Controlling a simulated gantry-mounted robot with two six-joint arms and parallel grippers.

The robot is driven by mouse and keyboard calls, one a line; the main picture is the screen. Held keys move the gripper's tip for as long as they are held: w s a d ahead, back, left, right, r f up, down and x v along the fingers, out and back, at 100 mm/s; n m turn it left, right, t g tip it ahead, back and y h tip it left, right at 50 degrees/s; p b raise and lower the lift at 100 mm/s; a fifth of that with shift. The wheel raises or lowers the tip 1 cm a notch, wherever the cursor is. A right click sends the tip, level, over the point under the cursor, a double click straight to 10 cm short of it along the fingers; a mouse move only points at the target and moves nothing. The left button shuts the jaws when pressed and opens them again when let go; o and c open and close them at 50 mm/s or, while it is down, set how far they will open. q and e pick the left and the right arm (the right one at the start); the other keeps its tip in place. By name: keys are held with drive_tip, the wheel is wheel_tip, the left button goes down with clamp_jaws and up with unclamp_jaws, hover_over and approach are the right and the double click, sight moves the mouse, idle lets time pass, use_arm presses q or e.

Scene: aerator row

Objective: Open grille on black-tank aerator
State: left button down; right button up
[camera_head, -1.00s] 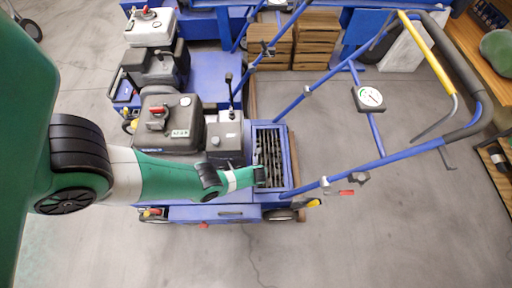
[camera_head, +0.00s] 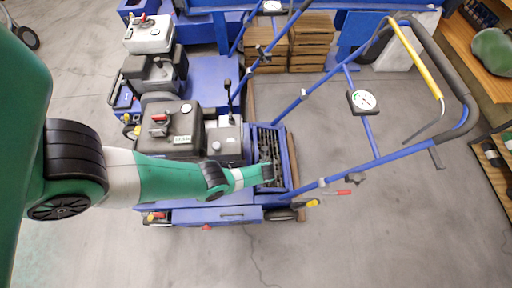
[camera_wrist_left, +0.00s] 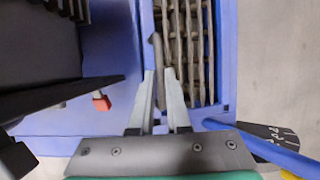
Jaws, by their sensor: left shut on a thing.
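My left gripper (camera_head: 268,172) is low over that opening. In the left wrist view its two fingers (camera_wrist_left: 160,78) are shut on a slim grey bar, which looks like the grille's handle (camera_wrist_left: 157,50). Metal tines (camera_wrist_left: 190,45) show to the right of the bar, inside the blue frame (camera_wrist_left: 226,50). My right gripper is not in view.
Blue handlebars (camera_head: 405,150) with a dial gauge (camera_head: 362,100) rise right of the opening. A second aerator with a white tank (camera_head: 148,35) stands behind. Wooden crates (camera_head: 312,42) are at the back and a shelf is at the right. The front floor is clear.

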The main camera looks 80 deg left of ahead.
use_arm(q)
drive_tip(key=w+r, duration=0.1)
drive_tip(key=w, duration=0.2)
drive_tip(key=w+r, duration=0.1)
drive_tip(key=shift+w+d+r, duration=0.3)
drive_tip(key=shift+d+r, duration=0.05)
drive_tip(key=shift+d, duration=0.05)
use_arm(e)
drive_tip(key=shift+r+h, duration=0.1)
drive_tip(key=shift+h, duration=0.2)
use_arm(q)
drive_tip(key=c, duration=1.2)
unclamp_jaws()
drive_tip(key=o, duration=0.3)
drive_tip(key=shift+w+d, duration=0.15)
drive_tip(key=shift+w, duration=0.15)
drive_tip(key=s+p+v, duration=0.1)
drive_tip(key=p+v, duration=1)
drive_tip(key=shift+r+p, duration=0.25)
drive_tip(key=shift+p, duration=0.05)
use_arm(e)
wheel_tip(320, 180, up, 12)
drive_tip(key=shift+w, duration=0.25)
